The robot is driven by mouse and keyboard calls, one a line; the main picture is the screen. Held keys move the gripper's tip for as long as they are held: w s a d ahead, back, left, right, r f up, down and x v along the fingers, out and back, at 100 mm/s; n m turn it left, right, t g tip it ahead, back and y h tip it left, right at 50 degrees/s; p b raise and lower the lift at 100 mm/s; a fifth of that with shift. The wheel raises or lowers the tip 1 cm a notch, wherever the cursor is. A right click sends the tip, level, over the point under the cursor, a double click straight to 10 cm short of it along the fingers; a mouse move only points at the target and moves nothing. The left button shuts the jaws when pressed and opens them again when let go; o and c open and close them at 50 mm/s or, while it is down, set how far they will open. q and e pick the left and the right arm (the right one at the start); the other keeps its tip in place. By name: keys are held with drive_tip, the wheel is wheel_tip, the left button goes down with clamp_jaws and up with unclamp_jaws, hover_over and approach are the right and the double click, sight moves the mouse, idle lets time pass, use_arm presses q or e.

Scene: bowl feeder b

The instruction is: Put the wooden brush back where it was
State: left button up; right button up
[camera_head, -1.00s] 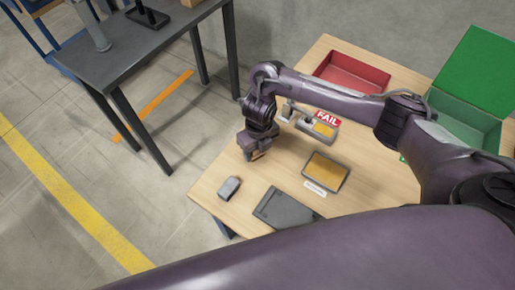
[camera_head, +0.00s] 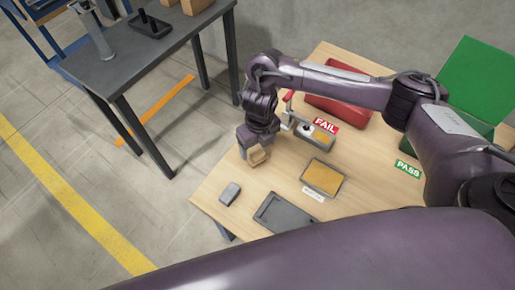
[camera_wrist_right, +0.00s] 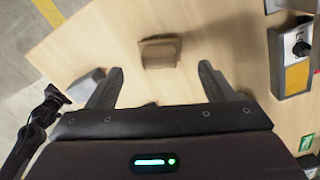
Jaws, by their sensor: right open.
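The wooden brush shows as a small brown block (camera_head: 258,157) right by my right gripper, near the left edge of the wooden table. In the right wrist view the same block (camera_wrist_right: 160,52) lies just beyond the fingertips, centred between them. A gap shows on each side of it, so neither finger touches it there. My right gripper (camera_head: 254,147) is open, and its two spread fingers show in the wrist view (camera_wrist_right: 161,68). The gripper partly hides the block in the head view. I cannot make out bristles.
A grey block (camera_head: 230,193), a dark tray (camera_head: 285,213) and a tray with a yellow pad (camera_head: 323,177) lie nearby. Bare tabletop surrounds the block.

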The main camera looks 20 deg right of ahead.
sight(258, 153)
wheel_tip(258, 153, up, 6)
drive_tip(key=shift+d+f+p, duration=0.1)
drive_tip(key=shift+p, duration=0.6)
